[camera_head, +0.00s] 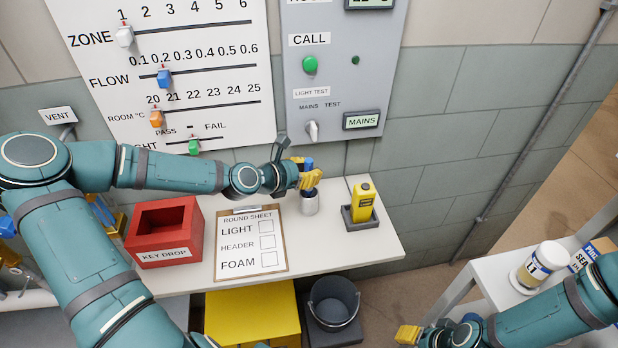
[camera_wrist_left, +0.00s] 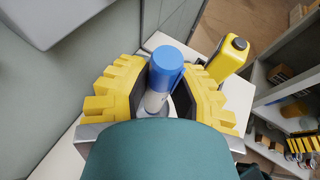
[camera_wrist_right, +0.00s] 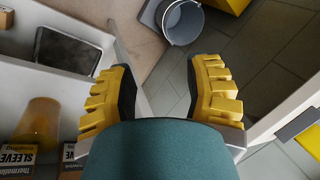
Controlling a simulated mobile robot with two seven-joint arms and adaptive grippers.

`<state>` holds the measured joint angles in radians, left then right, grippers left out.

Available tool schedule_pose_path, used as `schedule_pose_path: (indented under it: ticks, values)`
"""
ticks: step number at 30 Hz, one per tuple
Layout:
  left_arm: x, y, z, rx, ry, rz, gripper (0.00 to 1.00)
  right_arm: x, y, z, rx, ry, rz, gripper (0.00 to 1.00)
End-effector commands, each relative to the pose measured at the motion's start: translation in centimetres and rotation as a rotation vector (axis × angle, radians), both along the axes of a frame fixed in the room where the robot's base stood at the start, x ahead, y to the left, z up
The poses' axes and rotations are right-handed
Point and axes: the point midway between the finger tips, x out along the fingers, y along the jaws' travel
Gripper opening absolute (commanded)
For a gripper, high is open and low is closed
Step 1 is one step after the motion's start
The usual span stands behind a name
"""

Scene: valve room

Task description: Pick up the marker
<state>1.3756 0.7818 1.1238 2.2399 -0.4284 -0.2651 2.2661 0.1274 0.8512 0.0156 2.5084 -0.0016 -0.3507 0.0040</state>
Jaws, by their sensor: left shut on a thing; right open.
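The marker (camera_wrist_left: 165,68) has a blue cap and a pale body. It stands upright between the yellow fingers of my left gripper (camera_wrist_left: 160,95), which is shut on it. In the head view the marker's blue cap (camera_head: 308,163) shows beside the left gripper (camera_head: 305,176), just above a grey metal cup (camera_head: 310,202) on the white counter. The marker's lower end is at the cup's mouth, and I cannot tell how far inside it is. My right gripper (camera_wrist_right: 160,90) is open and empty, away to the lower right, beside the white shelf unit.
A clipboard (camera_head: 282,262) and a red key drop box (camera_head: 190,250) lie left of the cup. A yellow device (camera_head: 363,204) stands in a dark holder to the right. A white jar (camera_head: 541,266) stands on the right shelf unit. A bucket (camera_head: 334,303) is below the counter.

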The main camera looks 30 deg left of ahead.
Motion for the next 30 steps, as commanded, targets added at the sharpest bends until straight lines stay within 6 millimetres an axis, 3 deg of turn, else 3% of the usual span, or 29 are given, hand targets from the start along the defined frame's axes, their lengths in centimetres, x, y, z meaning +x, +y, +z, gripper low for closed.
schedule_pose_path:
  ticks: [3, 21, 30]
  values:
    - [0.0, 0.1, 3.5, 0.003, -0.002, 0.001, 0.02, -0.2, 0.0, 1.5, 0.001, 0.005, 0.002, 0.5]
    - [0.0, 0.1, 17.3, 0.003, -0.001, 0.002, 0.02, 1.1, -0.2, 6.3, -0.006, -0.024, -0.023, 0.5]
    - [0.0, 0.1, 22.1, 0.002, -0.001, 0.001, 0.02, 1.7, -0.3, 7.8, -0.008, -0.038, -0.033, 0.5]
